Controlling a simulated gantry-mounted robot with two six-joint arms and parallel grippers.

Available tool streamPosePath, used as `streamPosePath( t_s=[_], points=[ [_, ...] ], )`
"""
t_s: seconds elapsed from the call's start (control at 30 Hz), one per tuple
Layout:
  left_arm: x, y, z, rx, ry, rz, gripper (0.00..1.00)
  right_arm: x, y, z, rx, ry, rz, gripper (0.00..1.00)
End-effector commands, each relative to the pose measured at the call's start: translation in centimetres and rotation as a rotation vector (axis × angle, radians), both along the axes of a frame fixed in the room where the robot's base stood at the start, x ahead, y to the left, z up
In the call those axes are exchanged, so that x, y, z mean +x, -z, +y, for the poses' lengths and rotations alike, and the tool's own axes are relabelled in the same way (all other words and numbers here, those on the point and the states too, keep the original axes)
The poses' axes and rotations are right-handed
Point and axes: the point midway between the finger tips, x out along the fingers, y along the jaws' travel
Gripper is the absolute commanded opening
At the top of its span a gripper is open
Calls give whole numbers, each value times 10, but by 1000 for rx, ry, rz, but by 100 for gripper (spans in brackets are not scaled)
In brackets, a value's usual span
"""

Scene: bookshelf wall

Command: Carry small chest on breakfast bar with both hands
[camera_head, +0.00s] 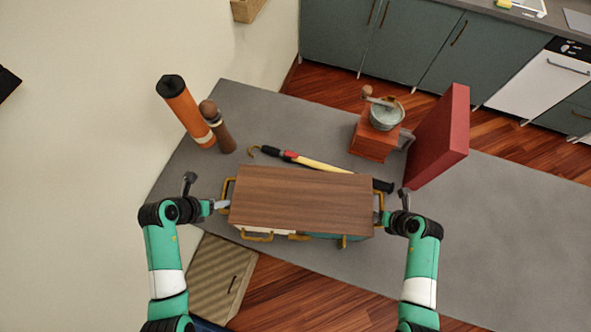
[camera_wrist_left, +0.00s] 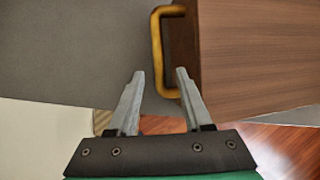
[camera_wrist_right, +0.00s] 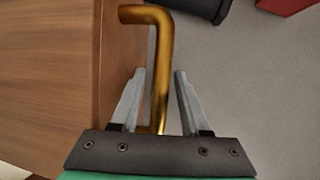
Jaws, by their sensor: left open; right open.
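The small chest (camera_head: 300,197) has a brown wooden top and brass handles, and sits at the front edge of the grey breakfast bar (camera_head: 480,230). My left gripper (camera_head: 220,205) is open beside its left side. In the left wrist view the left brass handle (camera_wrist_left: 157,50) lies just ahead of the open fingers (camera_wrist_left: 160,75), near the right finger. My right gripper (camera_head: 384,216) is open at the chest's right side. In the right wrist view the right brass handle (camera_wrist_right: 160,65) runs down between the open fingers (camera_wrist_right: 158,75); I cannot tell whether they touch it.
Behind the chest lies a yellow and black umbrella-like stick (camera_head: 310,162). A coffee grinder (camera_head: 376,130) and a red box (camera_head: 440,137) stand at the back right. An orange cylinder (camera_head: 186,108) and a brown mill (camera_head: 217,127) stand at the back left. The bar's right part is clear.

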Motion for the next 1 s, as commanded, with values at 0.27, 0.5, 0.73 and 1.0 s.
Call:
streamPosePath(
  t_s=[0.27,0.5,0.73,1.0],
  points=[
    [-5,-10,2,0,0,1,50,0,0,1,2,-1,0,50],
    [-5,-10,2,0,0,1,50,-6,-17,-3,0,1,-4,50],
    [-5,-10,2,0,0,1,50,-25,-61,-13,-1,2,-6,50],
    [-5,-10,2,0,0,1,50,-44,-103,-21,0,0,-2,50]
  ],
)
